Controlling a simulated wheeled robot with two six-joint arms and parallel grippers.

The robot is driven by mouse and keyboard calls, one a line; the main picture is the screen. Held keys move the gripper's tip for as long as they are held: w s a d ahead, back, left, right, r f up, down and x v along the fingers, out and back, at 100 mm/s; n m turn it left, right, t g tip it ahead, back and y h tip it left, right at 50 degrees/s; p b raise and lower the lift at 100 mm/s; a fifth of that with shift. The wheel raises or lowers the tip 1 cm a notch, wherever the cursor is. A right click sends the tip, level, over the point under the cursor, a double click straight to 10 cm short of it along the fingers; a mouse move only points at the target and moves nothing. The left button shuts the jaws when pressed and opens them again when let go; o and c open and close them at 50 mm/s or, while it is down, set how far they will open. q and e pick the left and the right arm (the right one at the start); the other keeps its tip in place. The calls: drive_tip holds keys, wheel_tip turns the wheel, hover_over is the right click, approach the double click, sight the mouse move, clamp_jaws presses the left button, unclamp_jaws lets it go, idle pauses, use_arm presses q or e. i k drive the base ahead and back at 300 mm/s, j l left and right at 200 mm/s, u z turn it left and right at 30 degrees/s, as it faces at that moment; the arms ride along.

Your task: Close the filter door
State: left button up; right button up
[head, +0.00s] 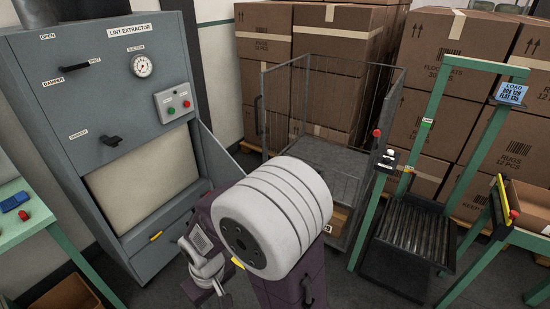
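The grey lint extractor (58,120) stands at the left. Its large opening shows a beige filter panel (140,178). The grey filter door (217,158) stands open, swung outward at the right side of the opening and seen at a steep angle. Its lower part is partly hidden behind my arm. My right gripper (208,274) is low in front of the extractor, right of the yellow-marked lower ledge, and appears apart from the door. Its fingers are too small and covered to tell whether they are open. My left gripper is not in view.
A wire cage cart (335,147) stands right of the door, before stacked cartons (445,95). A green frame with rollers (410,228) is farther right. A green table (22,222) stands at the left edge. Some dark floor shows between extractor and cart.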

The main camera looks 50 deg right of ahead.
sight(222, 168)
drive_tip(key=k+l+z, duration=0.1)
drive_tip(key=l, duration=0.8)
drive_tip(key=k+l, duration=0.1)
drive_tip(key=l, duration=0.85)
drive_tip(key=k+l+z, duration=0.15)
drive_tip(key=l, duration=0.75)
drive_tip(key=i+l, duration=0.2)
drive_tip(key=i, duration=0.4)
drive_tip(key=i+l, duration=0.15)
drive_tip(key=i, duration=0.45)
